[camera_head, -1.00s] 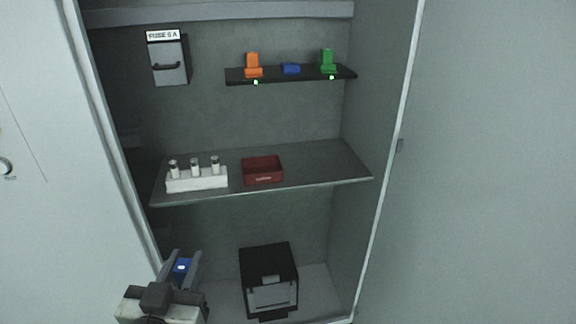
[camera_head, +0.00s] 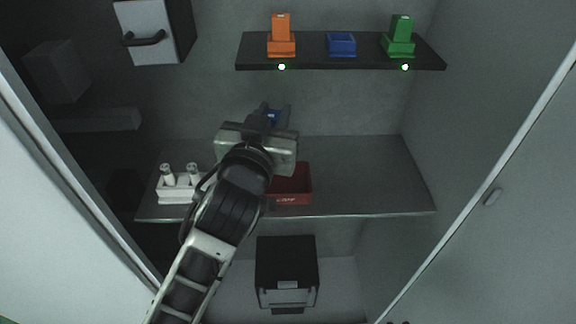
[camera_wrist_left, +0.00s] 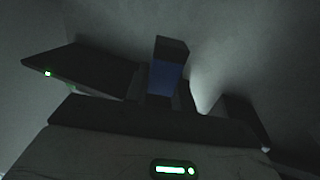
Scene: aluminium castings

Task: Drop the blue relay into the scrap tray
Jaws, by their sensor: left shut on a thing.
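My left gripper (camera_head: 272,118) is shut on the blue relay (camera_head: 272,116), of which only a small part shows between the fingers in the head view. In the left wrist view the blue relay (camera_wrist_left: 166,78) stands up between the fingers as a dark-topped blue block. The gripper is above the middle shelf, in front of the back wall. The dark red scrap tray (camera_head: 292,186) sits on the middle shelf, just below and to the right of the gripper. My arm hides its left part. My right gripper is not in view.
A white holder (camera_head: 176,190) with white fuses stands left of the tray, partly behind my arm. The upper shelf (camera_head: 350,65) bears an orange relay (camera_head: 281,37), an empty blue socket (camera_head: 341,44) and a green relay (camera_head: 400,38). A black box (camera_head: 286,262) stands below.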

